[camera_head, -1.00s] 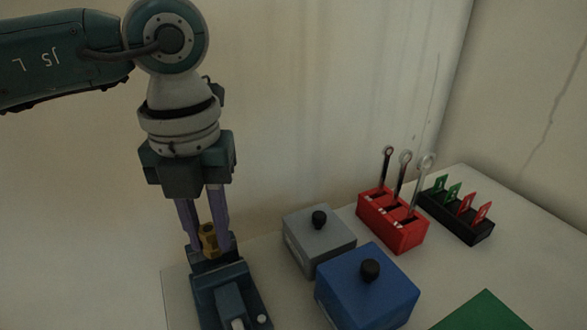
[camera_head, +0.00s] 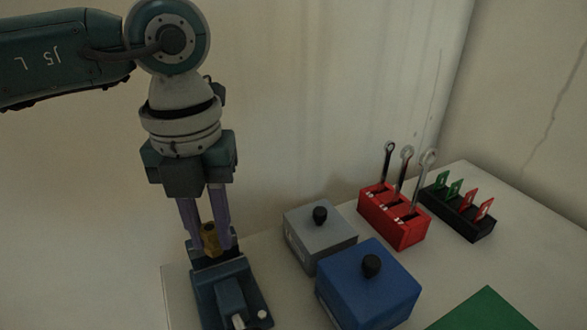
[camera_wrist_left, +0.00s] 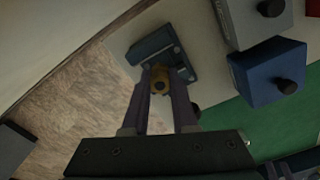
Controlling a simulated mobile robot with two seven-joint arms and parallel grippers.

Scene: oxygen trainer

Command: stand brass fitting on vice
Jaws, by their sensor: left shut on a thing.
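The brass fitting (camera_head: 211,238) is upright between the purple fingers of my left gripper (camera_head: 211,246), which is shut on it. The dark blue vice (camera_head: 230,290) stands at the table's left end, and the fitting is at its rear jaw end. I cannot tell whether the fitting's base touches the vice. In the left wrist view the fitting (camera_wrist_left: 160,84) sits between the fingertips, with the vice (camera_wrist_left: 157,45) just beyond it. My right gripper is in neither view.
A grey box (camera_head: 320,236) and a blue box (camera_head: 368,288), each with a black knob, stand right of the vice. Behind are a red wrench rack (camera_head: 393,217) and a black holder (camera_head: 457,214) with green and red tags. A green mat (camera_head: 485,313) lies at front right.

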